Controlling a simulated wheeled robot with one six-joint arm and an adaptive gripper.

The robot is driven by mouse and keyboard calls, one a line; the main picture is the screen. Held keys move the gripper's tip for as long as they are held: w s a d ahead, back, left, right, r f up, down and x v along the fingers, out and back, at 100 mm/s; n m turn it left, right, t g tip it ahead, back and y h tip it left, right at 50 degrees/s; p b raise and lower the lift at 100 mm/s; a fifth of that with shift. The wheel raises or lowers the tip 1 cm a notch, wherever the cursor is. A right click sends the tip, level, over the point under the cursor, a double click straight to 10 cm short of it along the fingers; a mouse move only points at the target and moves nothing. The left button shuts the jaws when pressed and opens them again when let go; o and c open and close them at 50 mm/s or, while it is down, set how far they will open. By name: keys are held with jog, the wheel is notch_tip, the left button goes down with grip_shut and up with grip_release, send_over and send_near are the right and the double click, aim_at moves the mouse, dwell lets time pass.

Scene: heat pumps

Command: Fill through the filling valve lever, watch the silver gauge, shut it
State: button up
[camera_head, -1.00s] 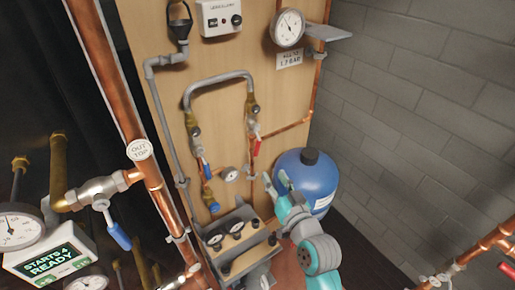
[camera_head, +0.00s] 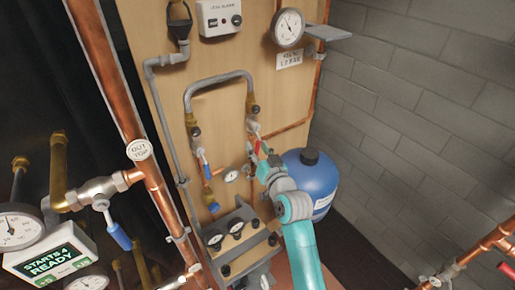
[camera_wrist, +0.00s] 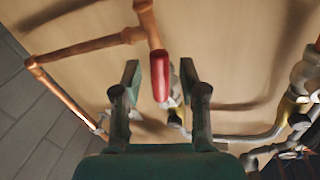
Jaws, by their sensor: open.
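The red valve lever (camera_head: 258,146) is on the right leg of the pipe loop on the wooden board. In the wrist view the red lever (camera_wrist: 160,77) lies between the two fingers of my gripper (camera_wrist: 160,88), which is open with a gap on each side. In the head view my gripper (camera_head: 258,158) is at the lever and partly hides it. A blue lever (camera_head: 206,168) is on the left leg of the loop. The silver-rimmed gauge (camera_head: 288,27) is at the top right of the board. A sign (camera_head: 290,60) below it has blurred lettering ending in BAR.
A blue tank (camera_head: 312,182) stands right of the board, close to my arm. A small gauge (camera_head: 231,175) sits between the loop's legs. A grey shelf (camera_head: 328,32) juts out beside the silver gauge. Copper pipe (camera_head: 128,110) runs along the left.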

jog(key=shift+w+a, duration=0.1)
jog(key=shift+w, duration=0.05)
grip_shut()
jog(key=shift+a, duration=0.1)
dwell(0.3)
jog(key=s+a+r+m+g, duration=0.1)
jog(key=r+m, duration=0.2)
jog(key=m, duration=0.3)
jog(key=s+a+r+m+g+y, duration=0.1)
jog(key=a+r+m+g, duration=0.1)
jog(key=m, duration=0.5)
jog(key=shift+s+a+r, duration=0.15)
jog(key=shift+s+r, duration=0.15)
jog(key=shift+r, duration=0.1)
jog(key=shift+m, duration=0.3)
